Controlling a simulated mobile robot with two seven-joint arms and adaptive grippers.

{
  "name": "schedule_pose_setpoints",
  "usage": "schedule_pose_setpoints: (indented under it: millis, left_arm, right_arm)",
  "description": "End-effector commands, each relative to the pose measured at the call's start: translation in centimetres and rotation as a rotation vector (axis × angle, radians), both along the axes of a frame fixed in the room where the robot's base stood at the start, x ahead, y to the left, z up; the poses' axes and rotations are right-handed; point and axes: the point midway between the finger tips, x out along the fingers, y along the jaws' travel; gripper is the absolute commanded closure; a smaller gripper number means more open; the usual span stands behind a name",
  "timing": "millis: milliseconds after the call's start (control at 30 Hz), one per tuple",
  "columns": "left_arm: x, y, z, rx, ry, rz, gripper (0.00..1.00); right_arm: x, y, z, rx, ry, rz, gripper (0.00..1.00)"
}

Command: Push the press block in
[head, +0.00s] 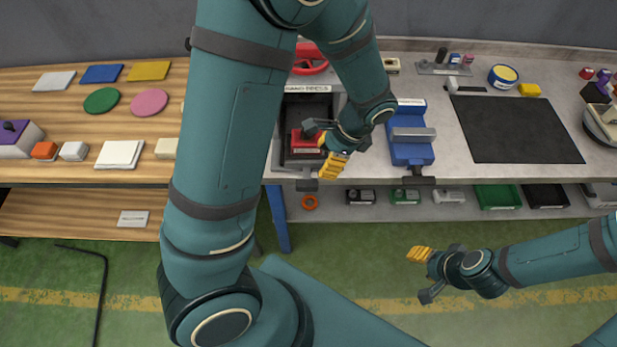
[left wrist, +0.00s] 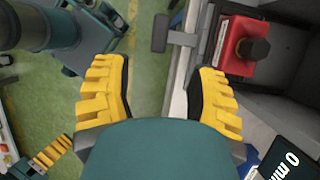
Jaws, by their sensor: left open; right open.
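The press block is red with a dark knob on top. In the head view the red block (head: 303,143) sits in the dark bay of the hand press (head: 307,105), partly hidden by my left gripper. It also shows at upper right in the left wrist view (left wrist: 236,65). My left gripper (head: 328,153) is open and empty at the bay's front right, close to the block. In the left wrist view my open left fingers (left wrist: 158,88) have floor between them, and the block lies beyond the right finger. My right gripper (head: 421,274) is open and empty over the floor before the bench.
A blue vise-like fixture (head: 410,140) stands just right of my left gripper. A red handwheel (head: 309,58) is behind the press. A black mat (head: 515,130) lies further right. A lower shelf (head: 375,210) holds small items. My left arm hides part of the bench.

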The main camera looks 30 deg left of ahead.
Motion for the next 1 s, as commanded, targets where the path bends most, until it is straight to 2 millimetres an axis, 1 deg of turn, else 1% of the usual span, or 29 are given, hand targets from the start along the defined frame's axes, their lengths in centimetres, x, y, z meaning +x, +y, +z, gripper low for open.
schedule_pose_setpoints:
  millis: [33, 300, 400, 533, 700, 1000]
  left_arm:
    - [-0.3, 0.4, -1.0, 0.001, 0.005, 0.002, 0.43]
    - [-1.4, 2.1, -5.9, 0.001, 0.005, 0.002, 0.43]
    - [-1.7, 2.7, -7.7, 0.001, 0.005, 0.004, 0.43]
    - [-2.1, 3.3, -9.5, 0.0, 0.004, 0.002, 0.43]
    - [-2.4, 3.8, -10.8, -0.001, 0.002, 0.003, 0.43]
    - [-2.5, 3.9, -11.2, -0.002, 0.0, 0.003, 0.43]
  right_arm:
    - [0.0, 0.0, -0.2, 0.0, 0.0, 0.0, 0.53]
    - [0.1, 0.0, -0.7, -0.001, -0.001, 0.0, 0.53]
    - [0.1, 0.1, -0.9, -0.002, -0.001, -0.001, 0.53]
    - [0.1, 0.1, -1.1, -0.002, -0.001, -0.001, 0.53]
    - [0.1, 0.1, -1.2, -0.002, -0.001, -0.001, 0.53]
    - [0.1, 0.1, -1.3, -0.002, -0.001, -0.001, 0.53]
